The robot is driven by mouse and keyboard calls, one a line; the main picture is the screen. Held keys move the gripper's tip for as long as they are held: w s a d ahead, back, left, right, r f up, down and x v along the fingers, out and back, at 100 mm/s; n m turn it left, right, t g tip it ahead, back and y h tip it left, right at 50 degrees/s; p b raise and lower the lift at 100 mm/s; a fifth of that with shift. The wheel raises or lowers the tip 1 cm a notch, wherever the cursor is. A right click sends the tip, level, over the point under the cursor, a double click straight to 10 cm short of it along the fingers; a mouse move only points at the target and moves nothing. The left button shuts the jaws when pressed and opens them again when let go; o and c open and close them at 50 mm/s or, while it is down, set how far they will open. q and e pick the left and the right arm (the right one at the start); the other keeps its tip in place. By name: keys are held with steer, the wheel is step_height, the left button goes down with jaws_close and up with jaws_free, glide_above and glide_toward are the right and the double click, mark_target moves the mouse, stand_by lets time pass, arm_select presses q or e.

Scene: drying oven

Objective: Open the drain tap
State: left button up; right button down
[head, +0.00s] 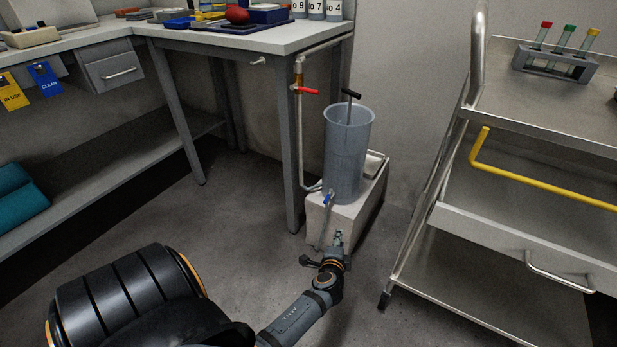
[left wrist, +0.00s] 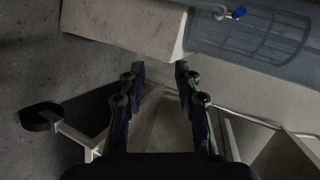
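A blue-handled tap (head: 328,198) sits low on the front of a translucent grey cylindrical tank (head: 345,150), with a thin tube running down below it. The blue handle (left wrist: 237,13) also shows at the top right of the left wrist view, beside the tank. My left gripper (head: 338,238) is below and slightly right of the tap in the head view, in front of the pale block. In the left wrist view my left gripper (left wrist: 159,67) has its fingers apart with nothing between them. My right gripper is not in view.
The tank stands on a pale block (head: 346,224). A red-handled valve (head: 307,91) is on the pipe at the bench leg. A steel trolley (head: 470,270) with a yellow bar (head: 540,180) stands at right. Open floor (head: 240,215) lies left of the block.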

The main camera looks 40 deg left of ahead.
arm_select(q)
steer(key=s+d+f+n+g+h+p, duration=0.1)
steer(key=s+n+g+h+p, duration=0.1)
steer(key=s+p, duration=0.6)
steer(key=s+d+f+n+g+h+p, duration=0.2)
steer(key=s+g+p, duration=0.1)
steer(key=s+p, duration=0.6)
steer(key=p, duration=0.3)
steer(key=shift+s+g, duration=0.3)
steer(key=shift+g, duration=0.1)
